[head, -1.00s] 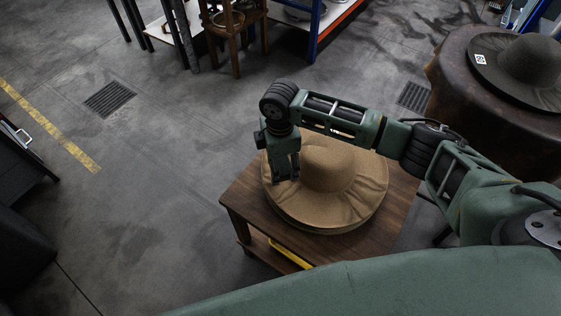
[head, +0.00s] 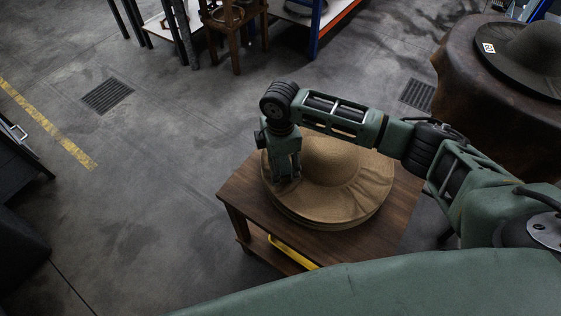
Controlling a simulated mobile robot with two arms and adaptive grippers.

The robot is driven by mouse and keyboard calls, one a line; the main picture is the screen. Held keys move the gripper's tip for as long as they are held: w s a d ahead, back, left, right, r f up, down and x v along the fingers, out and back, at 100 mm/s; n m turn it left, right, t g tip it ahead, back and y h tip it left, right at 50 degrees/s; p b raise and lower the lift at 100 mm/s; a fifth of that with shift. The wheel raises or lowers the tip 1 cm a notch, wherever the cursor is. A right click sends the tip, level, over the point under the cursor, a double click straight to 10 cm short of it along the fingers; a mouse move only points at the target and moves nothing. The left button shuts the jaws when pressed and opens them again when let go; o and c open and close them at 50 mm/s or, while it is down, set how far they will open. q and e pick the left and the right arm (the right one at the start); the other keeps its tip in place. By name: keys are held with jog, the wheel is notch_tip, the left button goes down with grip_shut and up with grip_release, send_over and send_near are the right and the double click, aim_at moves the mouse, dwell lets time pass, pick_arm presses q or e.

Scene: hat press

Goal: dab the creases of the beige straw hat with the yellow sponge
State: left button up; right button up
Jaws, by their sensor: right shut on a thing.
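The beige straw hat (head: 335,160) lies crown up, with a wide brim, on a small brown wooden table (head: 240,196). Creases show on the right side of its brim. My right gripper (head: 287,178) points down over the left part of the brim, with its fingertips at or just above the straw; I cannot tell if they touch. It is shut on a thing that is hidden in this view. I cannot make out the yellow sponge between the fingers. My left gripper is not in view.
A yellow object (head: 291,253) shows on the table's lower shelf, partly hidden. A dark hat (head: 533,60) with a white tag lies on a draped round table (head: 470,90) at the upper right. A wooden stool (head: 236,40) stands at the back.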

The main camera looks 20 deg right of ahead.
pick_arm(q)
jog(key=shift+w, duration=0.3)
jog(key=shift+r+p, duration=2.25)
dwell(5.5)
